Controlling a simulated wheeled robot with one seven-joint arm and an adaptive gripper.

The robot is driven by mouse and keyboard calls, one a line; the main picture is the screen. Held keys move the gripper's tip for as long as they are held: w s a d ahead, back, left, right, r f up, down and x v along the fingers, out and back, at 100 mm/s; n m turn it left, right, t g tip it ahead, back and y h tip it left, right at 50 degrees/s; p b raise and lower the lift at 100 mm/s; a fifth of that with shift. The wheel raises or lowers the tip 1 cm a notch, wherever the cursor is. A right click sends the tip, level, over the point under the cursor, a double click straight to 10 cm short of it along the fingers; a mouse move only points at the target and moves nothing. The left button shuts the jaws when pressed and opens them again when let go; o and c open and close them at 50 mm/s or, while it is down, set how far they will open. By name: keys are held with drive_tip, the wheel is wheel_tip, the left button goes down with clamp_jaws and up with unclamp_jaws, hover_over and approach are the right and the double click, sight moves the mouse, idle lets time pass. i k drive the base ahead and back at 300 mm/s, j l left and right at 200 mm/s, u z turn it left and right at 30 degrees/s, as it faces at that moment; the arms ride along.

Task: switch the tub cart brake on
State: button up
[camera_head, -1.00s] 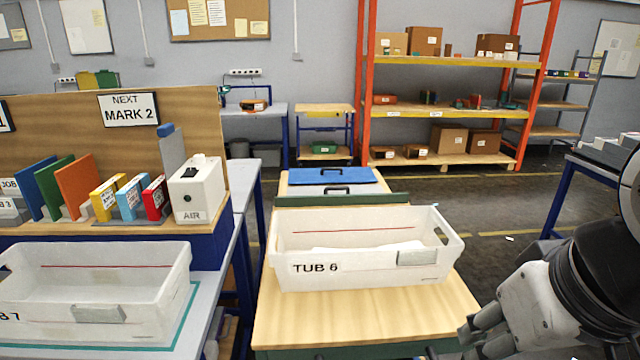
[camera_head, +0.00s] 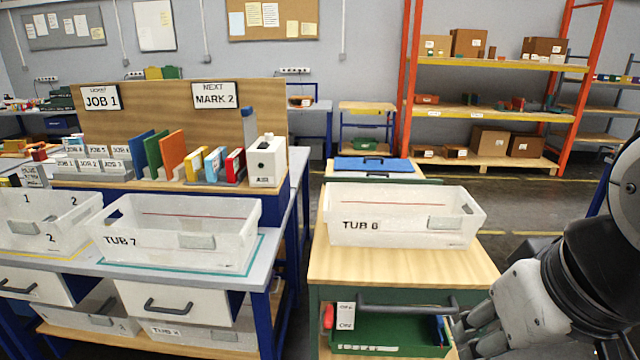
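The tub cart (camera_head: 420,262) stands at centre right, with a wooden top and a green front. TUB 6 (camera_head: 400,232), a white tub, sits on its top. A dark handle bar (camera_head: 408,304) runs across the cart's front. At the front left of the cart is a small red part (camera_head: 328,317) beside a white label plate (camera_head: 345,316); its lettering is too small to read surely. My gripper (camera_head: 468,340) is at the lower right, beside the cart's front right corner. Its fingers are partly cut off by the picture edge, and no held object shows.
A workbench (camera_head: 282,215) with TUB 7 (camera_head: 180,255) stands to the left, with a narrow gap before the cart. A blue case (camera_head: 375,166) lies behind TUB 6. Orange shelving (camera_head: 408,85) stands at the back right.

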sight(329, 309)
drive_tip(key=i+l+u, duration=0.1)
drive_tip(key=l+u, duration=0.15)
drive_tip(key=u, duration=0.15)
drive_tip(key=i+l+u, duration=0.1)
drive_tip(key=l+u, duration=0.2)
drive_tip(key=u, duration=0.15)
drive_tip(key=l+u, duration=0.4)
drive_tip(key=i+l, duration=0.1)
drive_tip(key=l, duration=5.5)
drive_tip(key=u, duration=1.55)
drive_tip(key=i+j+z, duration=0.1)
drive_tip(key=z, duration=0.25)
drive_tip(key=i+j+z, duration=0.1)
drive_tip(key=z, duration=0.3)
drive_tip(key=i+j+z, duration=0.2)
drive_tip(key=j, duration=0.9)
drive_tip(key=j+z, duration=0.2)
drive_tip(key=j, duration=0.9)
